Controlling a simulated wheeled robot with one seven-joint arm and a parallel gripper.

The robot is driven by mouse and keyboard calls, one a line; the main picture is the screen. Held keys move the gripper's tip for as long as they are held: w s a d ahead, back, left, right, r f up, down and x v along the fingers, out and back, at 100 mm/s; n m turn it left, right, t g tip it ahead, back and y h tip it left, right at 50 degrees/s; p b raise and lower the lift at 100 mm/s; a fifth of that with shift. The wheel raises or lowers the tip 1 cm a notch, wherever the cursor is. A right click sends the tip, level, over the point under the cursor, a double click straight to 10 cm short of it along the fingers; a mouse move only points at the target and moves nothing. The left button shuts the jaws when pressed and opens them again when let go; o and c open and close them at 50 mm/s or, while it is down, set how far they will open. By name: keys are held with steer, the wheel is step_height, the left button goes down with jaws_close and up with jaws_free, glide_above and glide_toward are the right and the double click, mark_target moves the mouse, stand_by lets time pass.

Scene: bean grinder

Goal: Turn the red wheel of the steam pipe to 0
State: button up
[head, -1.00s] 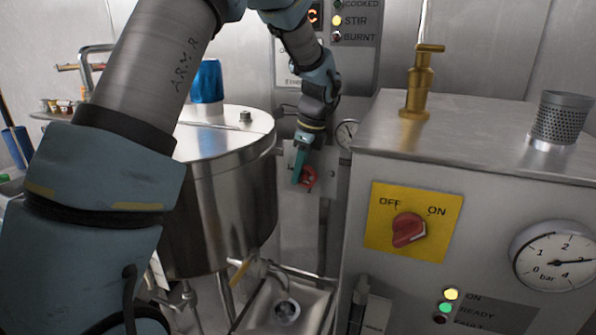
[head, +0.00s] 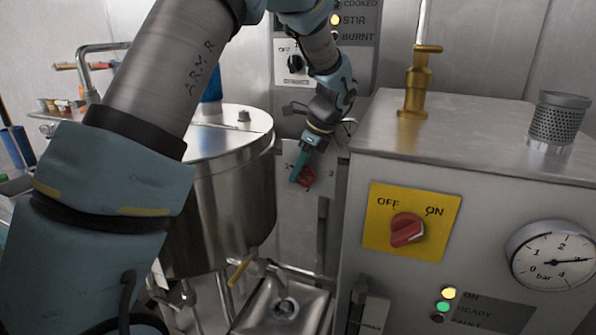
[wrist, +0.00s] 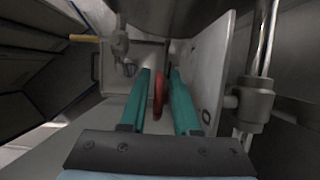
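The red wheel (head: 307,179) sits on a pale plate (head: 290,209) on the back wall, between the steel kettle and the grey machine. My gripper (head: 295,179) is at its left part and hides some of it, and the number it points to is not readable. In the wrist view, the two teal fingers of my gripper (wrist: 159,76) stand apart, with the rim of the red wheel (wrist: 158,92) between them.
The steel kettle (head: 232,215) stands close on the left. The grey machine (head: 490,205) with a red OFF/ON knob (head: 407,230) stands on the right. A round gauge (head: 346,131) is partly hidden behind my wrist. A steel basin (head: 284,304) lies below.

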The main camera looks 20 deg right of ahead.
mark_target(314, 171)
steer(key=b+v, duration=0.1)
steer(key=v, duration=0.9)
steer(key=shift+s+r, duration=0.1)
steer(key=shift+r, duration=0.2)
